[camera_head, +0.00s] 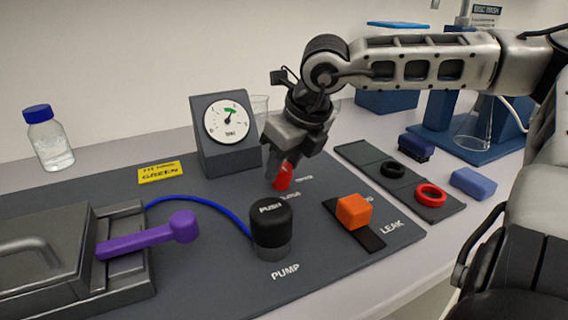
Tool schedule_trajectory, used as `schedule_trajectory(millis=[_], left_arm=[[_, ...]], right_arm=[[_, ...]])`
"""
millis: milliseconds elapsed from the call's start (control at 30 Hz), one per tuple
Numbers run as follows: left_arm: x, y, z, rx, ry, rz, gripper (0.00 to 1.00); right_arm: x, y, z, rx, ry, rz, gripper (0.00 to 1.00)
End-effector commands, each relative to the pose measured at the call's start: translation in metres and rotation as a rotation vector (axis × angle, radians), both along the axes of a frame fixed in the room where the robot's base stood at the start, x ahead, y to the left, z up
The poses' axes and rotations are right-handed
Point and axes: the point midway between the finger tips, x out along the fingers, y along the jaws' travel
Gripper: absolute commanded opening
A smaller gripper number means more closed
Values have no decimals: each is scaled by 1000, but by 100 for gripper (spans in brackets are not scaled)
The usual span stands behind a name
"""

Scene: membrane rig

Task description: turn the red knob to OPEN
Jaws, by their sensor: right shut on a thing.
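The red knob (282,175) stands on the dark rig board (215,205), behind the black pump button. My right gripper (283,163) reaches down over it from above and is shut on it. The fingers and wrist hide the knob's upper part. White lettering lies beside the knob, partly hidden and too small to read for sure, so I cannot tell which mark the knob points to. My left gripper is out of view.
Near the knob stand the black PUSH button (271,222), the gauge (226,130) and the orange block (353,211) by LEAK. A purple-handled lever (150,238) is at left. A tray (350,152) with black and red rings lies right. A blue-capped bottle (49,142) stands back left.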

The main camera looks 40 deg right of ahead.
Motion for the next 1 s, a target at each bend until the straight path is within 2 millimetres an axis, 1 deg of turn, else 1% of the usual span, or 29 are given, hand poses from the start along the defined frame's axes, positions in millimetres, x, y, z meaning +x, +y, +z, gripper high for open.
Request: schedule_trajectory(millis=[633, 1000], left_arm=[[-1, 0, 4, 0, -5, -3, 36], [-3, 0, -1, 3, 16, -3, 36]], right_arm=[[2, -6, 1, 4, 2, 580, 16], [5, -9, 0, 3, 3, 932, 16]])
